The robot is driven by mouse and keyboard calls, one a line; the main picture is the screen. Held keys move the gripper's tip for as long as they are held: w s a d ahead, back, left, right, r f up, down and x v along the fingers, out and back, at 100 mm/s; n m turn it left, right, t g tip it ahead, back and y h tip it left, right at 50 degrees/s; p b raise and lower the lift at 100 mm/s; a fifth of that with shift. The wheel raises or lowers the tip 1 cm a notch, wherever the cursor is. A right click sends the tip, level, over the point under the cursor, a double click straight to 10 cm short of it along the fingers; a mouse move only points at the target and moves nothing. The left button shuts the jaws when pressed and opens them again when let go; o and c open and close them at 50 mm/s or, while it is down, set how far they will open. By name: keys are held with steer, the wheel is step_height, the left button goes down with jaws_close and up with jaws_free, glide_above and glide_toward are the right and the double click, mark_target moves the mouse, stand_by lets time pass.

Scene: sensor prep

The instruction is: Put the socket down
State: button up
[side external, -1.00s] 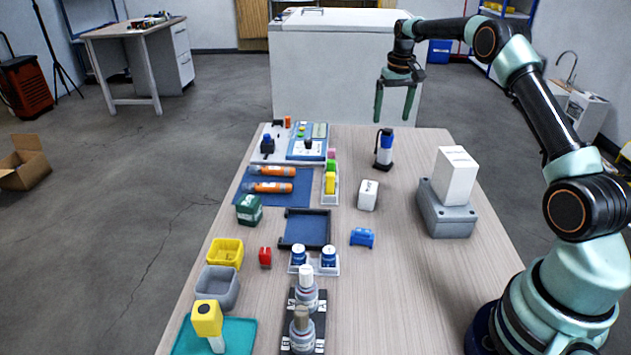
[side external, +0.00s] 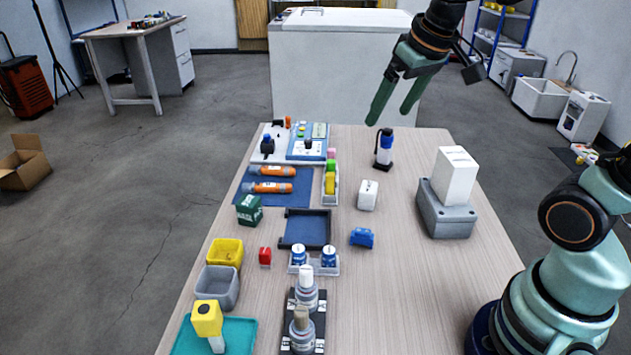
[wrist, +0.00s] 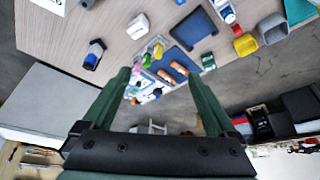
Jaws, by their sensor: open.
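My gripper (side external: 389,117) is open and empty, tilted in the air above the far end of the table; its two green fingers also show in the wrist view (wrist: 160,75). I cannot tell for sure which thing is the socket. A small white block (side external: 368,195) stands apart on the table right of the middle. It shows near the top of the wrist view (wrist: 138,26). A black, blue and white upright object (side external: 384,149) stands near the far right edge, below my fingertips in the side view. It shows left of the fingers in the wrist view (wrist: 95,54). Nothing is between the fingers.
A white box (side external: 457,175) stands on a grey case (side external: 445,215) at right. Orange cylinders (side external: 271,187) lie on a blue mat (side external: 301,194). A black-framed tray (side external: 306,229) and a blue clip-like piece (side external: 362,238) are mid-table. The near right tabletop is clear.

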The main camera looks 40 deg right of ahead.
steer(key=s+a+f+n, duration=0.1)
steer(key=s+a+f, duration=0.2)
steer(key=s, duration=0.3)
steer(key=shift+a+f+t+y, duration=0.2)
steer(key=shift+a+t+y, duration=0.1)
steer(key=shift+t, duration=0.1)
